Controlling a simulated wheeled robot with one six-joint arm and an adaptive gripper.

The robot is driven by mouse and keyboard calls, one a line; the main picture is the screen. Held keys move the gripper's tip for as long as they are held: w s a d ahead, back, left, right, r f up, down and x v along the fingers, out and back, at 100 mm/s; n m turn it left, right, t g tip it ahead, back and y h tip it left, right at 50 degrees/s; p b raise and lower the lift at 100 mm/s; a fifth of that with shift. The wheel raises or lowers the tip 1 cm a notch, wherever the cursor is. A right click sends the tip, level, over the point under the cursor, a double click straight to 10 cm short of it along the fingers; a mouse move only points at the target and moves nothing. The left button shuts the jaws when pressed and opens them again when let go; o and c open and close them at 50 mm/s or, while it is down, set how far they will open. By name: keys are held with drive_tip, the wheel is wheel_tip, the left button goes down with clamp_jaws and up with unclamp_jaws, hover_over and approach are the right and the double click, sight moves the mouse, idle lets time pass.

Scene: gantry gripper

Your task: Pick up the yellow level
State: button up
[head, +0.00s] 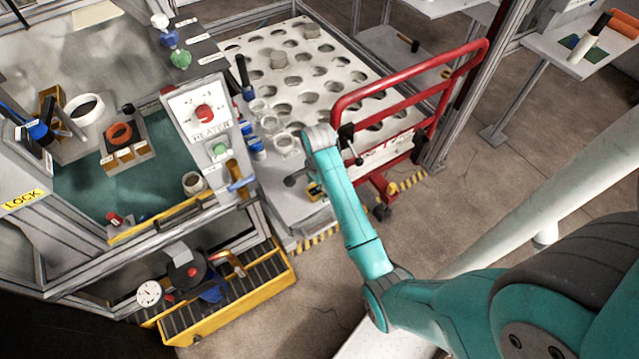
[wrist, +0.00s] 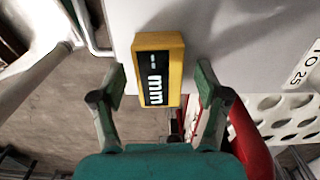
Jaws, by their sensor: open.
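The yellow level (wrist: 174,68) is a small yellow block with a black face marked "mm" in white. In the wrist view it is at the centre, at the edge of a pale grey surface. My gripper (wrist: 160,76) is open, with one finger on either side of the level in the picture. Gaps show on both sides, and neither finger appears to touch it. How far the fingertips are from it in depth is hard to tell.
A red rail gate (head: 420,85) stands close to the right of my arm's end. A white panel with round holes (head: 335,82) lies behind it. Open floor (head: 320,295) lies in front.

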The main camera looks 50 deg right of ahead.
drive_tip(key=shift+f, duration=0.3)
drive_tip(key=c, duration=1.3)
drive_tip(key=shift+c, duration=0.2)
